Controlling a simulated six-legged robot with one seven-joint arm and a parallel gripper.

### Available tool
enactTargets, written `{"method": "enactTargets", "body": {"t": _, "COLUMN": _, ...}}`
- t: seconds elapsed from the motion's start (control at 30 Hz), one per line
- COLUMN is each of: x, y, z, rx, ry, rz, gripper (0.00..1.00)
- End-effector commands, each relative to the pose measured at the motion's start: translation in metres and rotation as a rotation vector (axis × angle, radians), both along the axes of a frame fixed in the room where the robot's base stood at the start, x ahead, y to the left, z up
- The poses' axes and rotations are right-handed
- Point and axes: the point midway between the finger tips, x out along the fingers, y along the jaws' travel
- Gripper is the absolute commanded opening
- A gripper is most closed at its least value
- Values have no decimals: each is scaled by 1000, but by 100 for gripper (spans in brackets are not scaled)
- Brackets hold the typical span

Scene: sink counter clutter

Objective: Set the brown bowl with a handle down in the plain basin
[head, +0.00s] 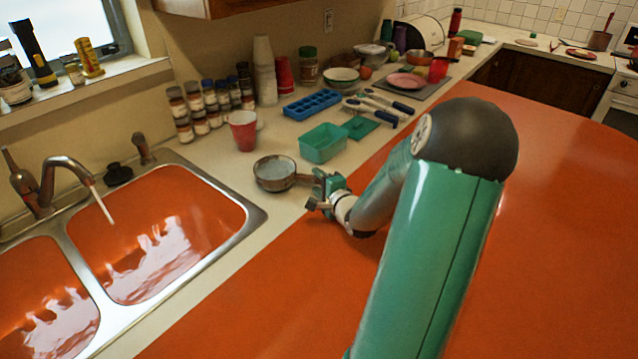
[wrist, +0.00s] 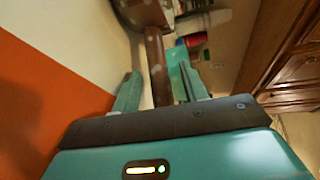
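The brown bowl with a handle (head: 275,174) stands upright on the counter, right of the sink. Its handle points right toward my gripper. My gripper (head: 320,190) is low beside the bowl. In the wrist view the brown handle (wrist: 156,68) runs between the two green fingers of my gripper (wrist: 158,88), with small gaps at its sides, so the fingers look open around it. The bowl's body is mostly cut off at the top there. The sink has two orange-looking basins, a right one (head: 150,215) and a left one (head: 30,290); I cannot tell which is the plain one.
The tap (head: 60,180) reaches over the sink. A red cup (head: 243,130) and a teal tub (head: 322,143) stand close behind the bowl. Spice jars (head: 200,105) line the wall. The counter between bowl and sink is clear.

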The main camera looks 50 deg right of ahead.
Motion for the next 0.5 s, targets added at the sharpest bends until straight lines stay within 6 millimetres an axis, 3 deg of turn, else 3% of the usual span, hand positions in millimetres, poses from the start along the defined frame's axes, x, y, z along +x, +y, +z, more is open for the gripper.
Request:
{"method": "enactTargets", "body": {"t": 0.23, "x": -4, "y": 1, "z": -1, "rx": -1, "ry": 0, "rz": -1, "gripper": 44}}
{"method": "enactTargets", "body": {"t": 0.5, "x": -51, "y": 18, "z": 6, "rx": -2, "ry": 2, "rz": -2, "gripper": 44}}
